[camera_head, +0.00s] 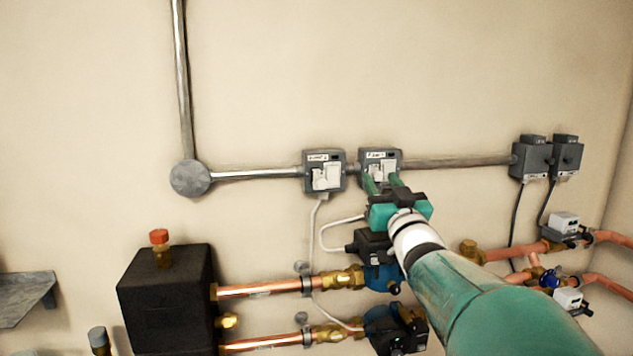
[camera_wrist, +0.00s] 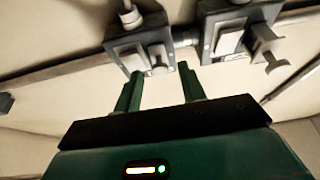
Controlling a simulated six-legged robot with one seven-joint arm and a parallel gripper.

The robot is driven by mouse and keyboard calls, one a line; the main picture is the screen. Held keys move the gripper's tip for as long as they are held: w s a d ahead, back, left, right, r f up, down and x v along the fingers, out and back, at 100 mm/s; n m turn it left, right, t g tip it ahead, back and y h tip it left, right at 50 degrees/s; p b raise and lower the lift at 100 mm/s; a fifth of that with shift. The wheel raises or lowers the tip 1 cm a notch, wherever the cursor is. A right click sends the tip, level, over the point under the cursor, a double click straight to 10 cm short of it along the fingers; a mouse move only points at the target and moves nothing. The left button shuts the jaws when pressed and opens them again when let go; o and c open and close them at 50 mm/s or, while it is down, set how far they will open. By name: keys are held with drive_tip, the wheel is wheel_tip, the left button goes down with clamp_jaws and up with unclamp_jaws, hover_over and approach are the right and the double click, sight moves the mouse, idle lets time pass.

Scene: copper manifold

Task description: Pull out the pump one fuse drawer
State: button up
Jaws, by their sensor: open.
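The right-hand grey switch box (camera_head: 394,156) on the wall has a small white label that seems to begin with P; the text is too small to read surely. Its white front parts are partly behind my gripper (camera_head: 384,181). In the wrist view, which looks upside down, this box (camera_wrist: 118,46) is at upper left. It has a white rocker (camera_wrist: 130,58) and a small fuse drawer (camera_wrist: 158,54) with a little grip. My gripper (camera_wrist: 160,71) is open and empty, its green fingers roughly either side of the drawer grip. Contact cannot be told.
Conduit (camera_head: 255,174) runs along the wall. Pumps (camera_head: 375,280), cables and copper pipes (camera_head: 260,290) lie below. Two dark boxes (camera_head: 530,160) are at right.

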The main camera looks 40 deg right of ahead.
drive_tip(key=shift+w+d+r, duration=0.1)
drive_tip(key=shift+w, duration=0.1)
drive_tip(key=shift+c, duration=0.4)
clamp_jaws()
